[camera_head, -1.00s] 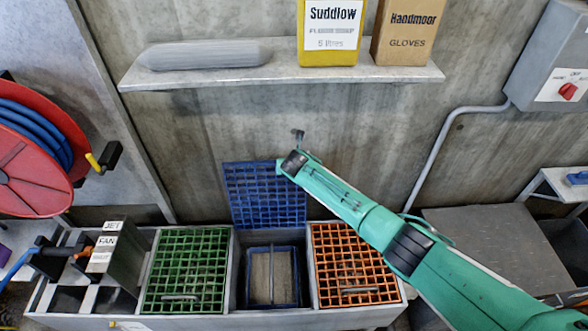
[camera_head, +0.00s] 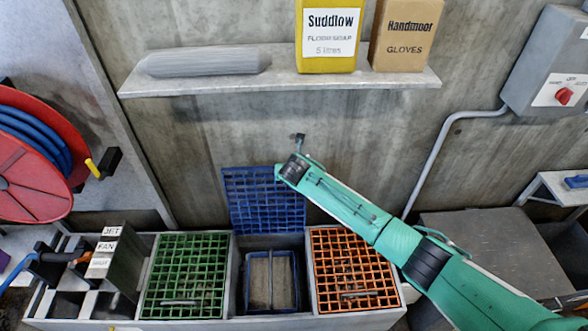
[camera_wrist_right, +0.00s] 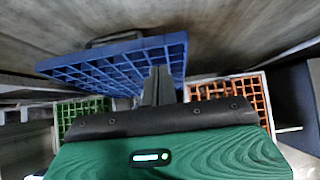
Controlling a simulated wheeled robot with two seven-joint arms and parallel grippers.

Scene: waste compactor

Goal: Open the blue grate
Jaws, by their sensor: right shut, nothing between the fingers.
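The blue grate (camera_head: 262,196) stands raised, nearly upright, at the back of the middle compartment, close to the wall. The compartment below it is uncovered and shows a blue-rimmed basket (camera_head: 272,282) inside. In the right wrist view the grate (camera_wrist_right: 110,68) is tilted, with its handle (camera_wrist_right: 115,37) at its upper edge. My right gripper (camera_wrist_right: 160,74) is shut and empty, with its fingers overlapping the grate in that view; I cannot tell whether they touch it. In the head view my right arm ends at the grate's right edge, and its fingers are not clearly visible. My left gripper is out of view.
A green grate (camera_head: 186,268) on the left and an orange grate (camera_head: 352,265) on the right lie shut. A shelf (camera_head: 290,84) with a yellow container (camera_head: 327,40) and a glove box (camera_head: 404,38) is above. A red hose reel (camera_head: 30,170) stands left.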

